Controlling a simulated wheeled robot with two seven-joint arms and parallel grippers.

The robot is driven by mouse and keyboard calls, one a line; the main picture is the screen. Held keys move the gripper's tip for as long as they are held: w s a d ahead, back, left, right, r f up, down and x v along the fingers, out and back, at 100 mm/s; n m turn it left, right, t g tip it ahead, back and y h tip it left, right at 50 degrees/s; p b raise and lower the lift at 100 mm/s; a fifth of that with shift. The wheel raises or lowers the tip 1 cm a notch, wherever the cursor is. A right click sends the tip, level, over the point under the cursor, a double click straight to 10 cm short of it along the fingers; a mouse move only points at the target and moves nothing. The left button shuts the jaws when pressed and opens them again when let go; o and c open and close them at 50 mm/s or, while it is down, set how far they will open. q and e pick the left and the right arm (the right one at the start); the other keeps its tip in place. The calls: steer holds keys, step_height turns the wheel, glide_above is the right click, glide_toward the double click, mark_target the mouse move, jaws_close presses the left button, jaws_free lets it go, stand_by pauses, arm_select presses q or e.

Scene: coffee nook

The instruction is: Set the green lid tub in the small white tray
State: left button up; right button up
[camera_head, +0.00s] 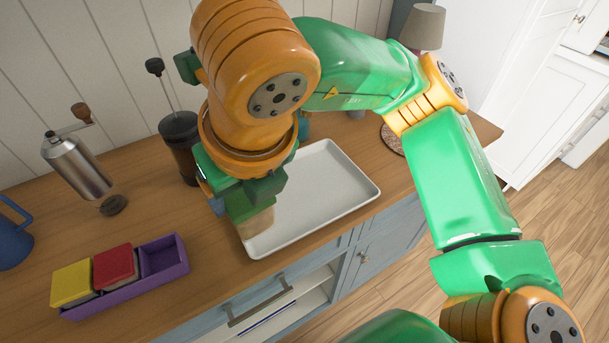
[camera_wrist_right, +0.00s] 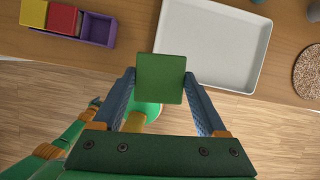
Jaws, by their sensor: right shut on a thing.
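The green lid tub (camera_head: 257,223) has a green square lid and a pale beige body. My right gripper (camera_wrist_right: 161,78) is shut on it, one blue finger on each side. In the head view the tub is over the left edge of the small white tray (camera_head: 318,190); I cannot tell whether they touch. In the wrist view its lid (camera_wrist_right: 161,77) overlaps the near left corner of the tray (camera_wrist_right: 210,45), which looks empty where visible. My right arm hides part of the tray in the head view. Part of my left arm, likely with its gripper (camera_wrist_right: 96,102), shows small in the wrist view.
A purple box (camera_head: 165,262) holds yellow-lidded (camera_head: 72,283) and red-lidded (camera_head: 115,264) tubs, with its right compartment empty. A grinder (camera_head: 78,168), a French press (camera_head: 180,140) and a blue jug (camera_head: 12,235) stand on the counter. A round mat (camera_wrist_right: 309,72) lies right of the tray.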

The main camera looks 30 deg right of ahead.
steer(key=shift+w+d+r+m, duration=0.15)
steer(key=shift+w+m, duration=0.15)
steer(key=shift+m, duration=0.2)
steer(key=shift+h, duration=0.3)
steer(key=w+d+f+p, duration=0.1)
steer(key=w+f, duration=0.3)
steer(key=w+d+f+p, duration=0.2)
steer(key=w+f, duration=0.2)
steer(key=w+d+f+p, duration=0.2)
steer(key=w+f, duration=0.2)
steer(key=shift+d+f, duration=0.15)
steer(key=shift+w+f, duration=0.1)
steer(key=shift+f, duration=0.35)
steer(key=o, duration=1.3)
steer(key=shift+r, duration=0.1)
steer(key=shift+o, duration=0.2)
steer(key=shift+r, duration=0.25)
steer(key=b+v, duration=0.1)
steer(key=v, duration=1)
steer(key=shift+s+r+b, duration=0.2)
steer(key=shift+r+b, duration=0.1)
steer(key=shift+r, duration=0.05)
